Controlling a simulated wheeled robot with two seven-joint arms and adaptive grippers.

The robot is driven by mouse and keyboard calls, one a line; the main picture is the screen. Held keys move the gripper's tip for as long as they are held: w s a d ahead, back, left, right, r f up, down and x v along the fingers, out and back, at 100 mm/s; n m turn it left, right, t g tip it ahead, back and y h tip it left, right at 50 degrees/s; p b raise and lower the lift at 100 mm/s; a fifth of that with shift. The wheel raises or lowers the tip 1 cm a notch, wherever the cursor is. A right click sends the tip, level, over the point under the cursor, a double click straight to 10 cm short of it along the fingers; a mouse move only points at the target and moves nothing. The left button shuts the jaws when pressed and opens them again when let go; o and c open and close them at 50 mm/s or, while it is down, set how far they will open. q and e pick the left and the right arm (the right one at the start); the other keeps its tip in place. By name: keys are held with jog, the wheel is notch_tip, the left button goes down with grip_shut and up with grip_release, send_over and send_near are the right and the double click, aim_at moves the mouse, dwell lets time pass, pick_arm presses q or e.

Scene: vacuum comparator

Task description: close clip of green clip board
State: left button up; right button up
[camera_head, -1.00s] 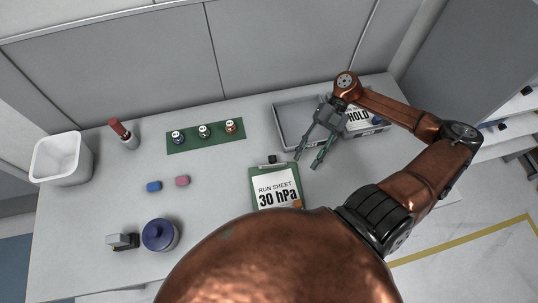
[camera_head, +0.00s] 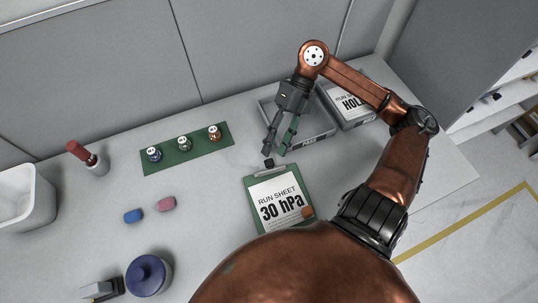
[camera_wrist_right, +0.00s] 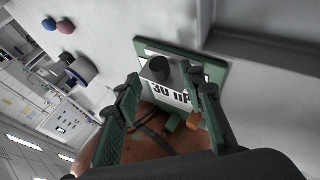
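The green clip board (camera_head: 249,190) lies on the table with a white run sheet (camera_head: 280,201) reading "30 hPa". Its clip, a grey bar with a black knob (camera_head: 268,163), is at the board's far edge. I cannot tell the clip's angle for sure. My right gripper (camera_head: 276,150) is open and empty, its fingertips just beyond and above the clip. In the right wrist view the knob (camera_wrist_right: 159,68) shows between the two green fingers of the right gripper (camera_wrist_right: 166,90), with no contact visible. My left gripper is not in view.
A grey tray (camera_head: 318,134) and one marked HOLD (camera_head: 350,120) stand behind and right of the gripper.

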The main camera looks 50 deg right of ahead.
aim_at(270, 166)
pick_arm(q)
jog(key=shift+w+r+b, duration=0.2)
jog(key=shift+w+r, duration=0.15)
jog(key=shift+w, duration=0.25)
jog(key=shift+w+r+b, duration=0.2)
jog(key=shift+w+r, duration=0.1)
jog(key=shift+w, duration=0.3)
pick_arm(e)
jog(key=shift+x, duration=1.8)
jog(key=shift+c, duration=0.5)
grip_shut()
